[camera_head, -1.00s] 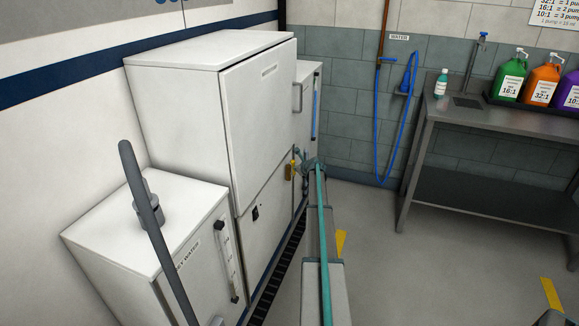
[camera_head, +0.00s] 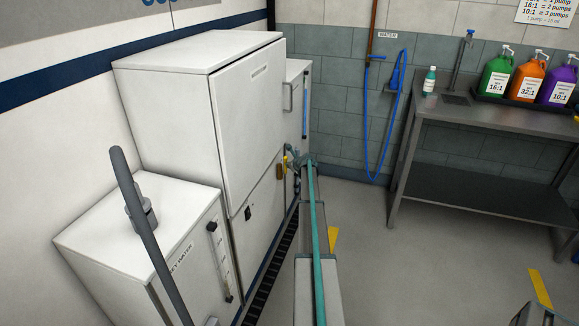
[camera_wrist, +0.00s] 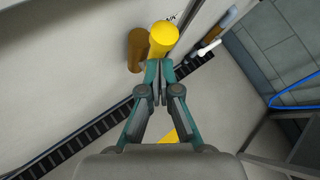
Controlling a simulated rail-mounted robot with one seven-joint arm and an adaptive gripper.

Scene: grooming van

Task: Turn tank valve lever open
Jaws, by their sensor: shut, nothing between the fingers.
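The yellow valve lever (camera_head: 285,161) is on the front of the far white tank, beside a brown-orange fitting (camera_head: 281,172). In the wrist view the lever's rounded yellow end (camera_wrist: 163,38) points toward me, with the brown fitting (camera_wrist: 137,50) just left of it. My gripper (camera_wrist: 157,80) is shut and empty, with its fingertips just below the yellow end in the picture. I cannot tell whether they touch it. In the head view my gripper (camera_head: 296,161) is small and close to the lever's right side, and my arm hides part of this area.
A large white cabinet (camera_head: 250,120) and a grey water tank (camera_head: 90,240) stand along the left wall. A black slotted floor strip (camera_head: 270,275) runs along their base. A blue hose (camera_head: 367,140) hangs at the back wall. A metal table (camera_head: 490,118) with bottles is right; open floor lies between.

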